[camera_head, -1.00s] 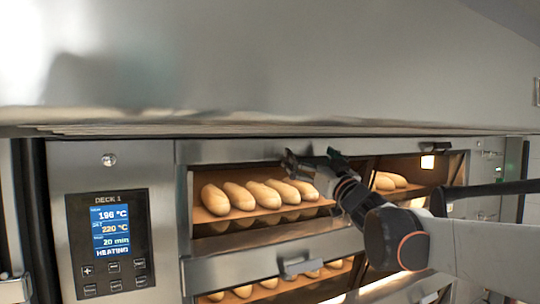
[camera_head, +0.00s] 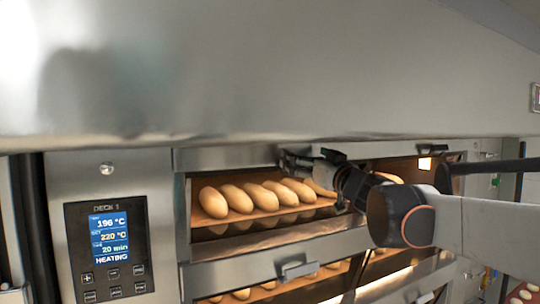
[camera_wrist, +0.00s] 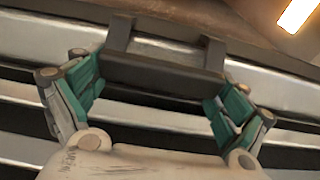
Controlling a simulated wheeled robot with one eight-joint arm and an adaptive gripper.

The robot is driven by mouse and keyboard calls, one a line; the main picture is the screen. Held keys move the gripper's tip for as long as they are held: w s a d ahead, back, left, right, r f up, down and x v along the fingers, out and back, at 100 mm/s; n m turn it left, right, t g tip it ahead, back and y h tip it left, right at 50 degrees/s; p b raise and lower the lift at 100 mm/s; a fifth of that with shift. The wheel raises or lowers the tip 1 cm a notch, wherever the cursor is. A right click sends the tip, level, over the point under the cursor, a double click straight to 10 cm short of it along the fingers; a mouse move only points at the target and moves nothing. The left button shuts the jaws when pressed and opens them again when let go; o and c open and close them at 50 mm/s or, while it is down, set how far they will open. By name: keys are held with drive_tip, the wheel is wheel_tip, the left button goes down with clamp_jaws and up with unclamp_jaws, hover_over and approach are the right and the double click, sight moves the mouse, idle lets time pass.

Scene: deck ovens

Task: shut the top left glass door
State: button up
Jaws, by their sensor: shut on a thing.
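The top left glass door (camera_head: 226,158) has a steel top rail, with long loaves (camera_head: 255,196) showing in the lit deck below it. My gripper (camera_head: 306,160) is at the right part of this rail. In the wrist view, my gripper (camera_wrist: 155,90) has a teal-padded finger at each end of a dark handle bar (camera_wrist: 165,73) and is shut on it. Two brackets join the bar to the metal rail. In the head view my gripper hides most of this handle. How far the door stands open is hard to tell.
The control panel (camera_head: 106,250) is left of the door. A lower door handle (camera_head: 297,270) sits below. The top right door handle (camera_head: 433,152) is right of my gripper. A large steel hood (camera_head: 270,75) overhangs the front.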

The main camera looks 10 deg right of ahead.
drive_tip(key=shift+w+r+g, duration=0.1)
drive_tip(key=shift+r+g, duration=0.1)
drive_tip(key=shift+g, duration=0.1)
drive_tip(key=o, duration=1.2)
drive_tip(key=shift+f, duration=0.1)
